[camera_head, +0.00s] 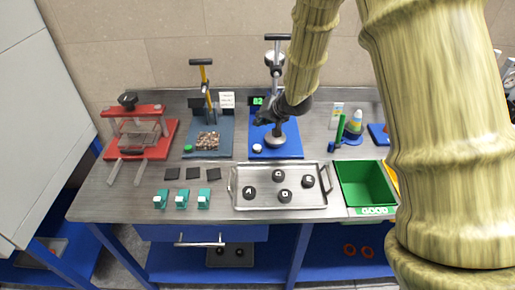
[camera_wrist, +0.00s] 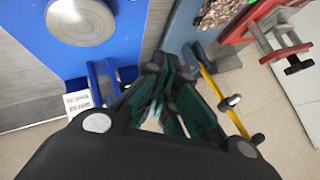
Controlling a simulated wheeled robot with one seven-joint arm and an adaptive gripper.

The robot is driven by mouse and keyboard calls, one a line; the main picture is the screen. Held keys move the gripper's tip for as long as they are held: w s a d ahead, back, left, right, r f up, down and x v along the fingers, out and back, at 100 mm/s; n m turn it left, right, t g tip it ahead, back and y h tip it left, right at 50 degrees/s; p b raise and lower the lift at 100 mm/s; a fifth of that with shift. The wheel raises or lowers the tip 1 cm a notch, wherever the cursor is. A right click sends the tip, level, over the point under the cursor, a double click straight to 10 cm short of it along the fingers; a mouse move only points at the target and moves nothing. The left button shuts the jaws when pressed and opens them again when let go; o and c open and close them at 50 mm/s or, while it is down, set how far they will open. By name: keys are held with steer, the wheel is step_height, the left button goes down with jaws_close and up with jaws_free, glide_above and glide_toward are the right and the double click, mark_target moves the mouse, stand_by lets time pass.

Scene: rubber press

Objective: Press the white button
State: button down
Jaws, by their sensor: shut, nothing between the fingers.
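The white button (camera_head: 257,148) is a small round knob at the front left corner of a blue press base (camera_head: 291,150). My gripper (camera_head: 262,119) is dark and shut, with nothing held. In the head view it is above and behind the button, apart from it, in front of the press column. The wrist view shows the shut fingers (camera_wrist: 165,95) and the blue base (camera_wrist: 125,45) with its silver round plate (camera_wrist: 80,20). I cannot make out the white button in the wrist view.
A second press with a yellow lever (camera_head: 207,85) and a green button (camera_head: 188,149) stands to the left. A red press (camera_head: 150,145) is further left. A metal tray (camera_head: 260,206) with several dark pucks and a green bin (camera_head: 364,185) are in front.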

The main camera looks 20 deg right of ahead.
steer(key=b, duration=0.6)
glide_above(259, 145)
steer(key=shift+s+d+f, duration=0.1)
steer(key=shift+f, duration=3.95)
steer(key=shift+f+b, duration=0.5)
steer(key=shift+f, duration=0.7)
steer(key=shift+r, duration=0.1)
steer(key=shift+r+p, duration=1.15)
steer(key=shift+p, duration=0.05)
steer(key=shift+r+p, duration=2.3)
steer(key=shift+r, duration=0.2)
